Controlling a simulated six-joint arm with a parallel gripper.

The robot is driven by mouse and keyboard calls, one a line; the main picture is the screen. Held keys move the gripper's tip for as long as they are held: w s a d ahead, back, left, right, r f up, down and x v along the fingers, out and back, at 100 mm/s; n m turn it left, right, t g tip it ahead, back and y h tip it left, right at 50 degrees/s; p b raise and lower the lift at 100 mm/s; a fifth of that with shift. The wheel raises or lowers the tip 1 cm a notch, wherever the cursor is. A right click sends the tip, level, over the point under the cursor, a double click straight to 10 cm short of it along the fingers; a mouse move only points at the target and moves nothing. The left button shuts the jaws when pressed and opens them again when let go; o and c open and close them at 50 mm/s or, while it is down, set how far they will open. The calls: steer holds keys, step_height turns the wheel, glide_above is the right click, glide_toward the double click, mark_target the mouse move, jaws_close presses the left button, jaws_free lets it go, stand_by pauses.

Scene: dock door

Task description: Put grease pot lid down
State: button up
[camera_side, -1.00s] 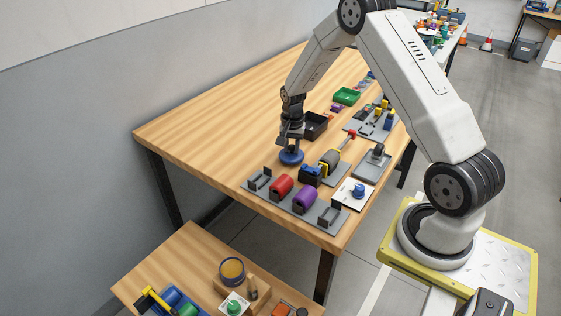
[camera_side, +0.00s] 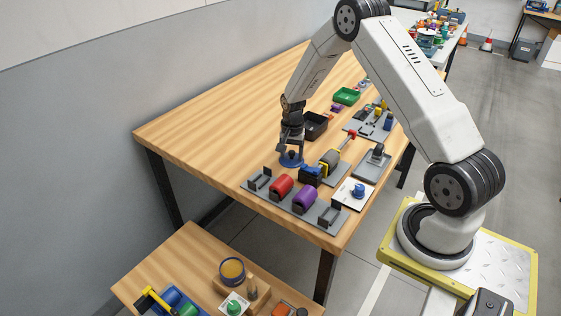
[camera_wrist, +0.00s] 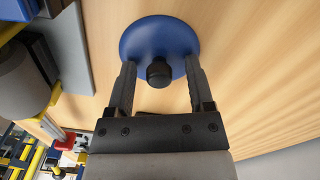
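The grease pot lid, a blue disc with a black knob, lies on the wooden table in the side view (camera_side: 291,162), beside the black bin. The lid also shows at the top of the wrist view (camera_wrist: 150,37). My gripper (camera_side: 291,152) is right above it, pointing down. In the wrist view, my gripper's fingers (camera_wrist: 160,76) stand apart on both sides of the knob, with a gap on each side. A blue-rimmed pot with yellow contents (camera_side: 232,270) stands open on the lower table.
A grey rack with red (camera_side: 282,186) and purple (camera_side: 305,197) rolls stands in front of the lid. A grey-and-yellow tool (camera_side: 328,163) lies close on the right. The black bin (camera_side: 315,124) is behind. The table (camera_side: 215,125) left of the lid is clear.

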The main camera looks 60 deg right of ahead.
mark_target(291, 153)
steer(key=shift+r, duration=0.15)
step_height(291, 153, up, 12)
stand_by(0.8)
stand_by(0.4)
steer(key=s+a+r+n+t, duration=0.1)
steer(key=s+a+n, duration=0.5)
steer(key=s+a, duration=0.2)
steer(key=s+a+r+n+t, duration=0.1)
steer(key=s+a+n, duration=0.6)
steer(key=a, duration=0.5)
steer(key=shift+s+a+r+n+t, duration=0.3)
steer(key=shift+s, duration=0.15)
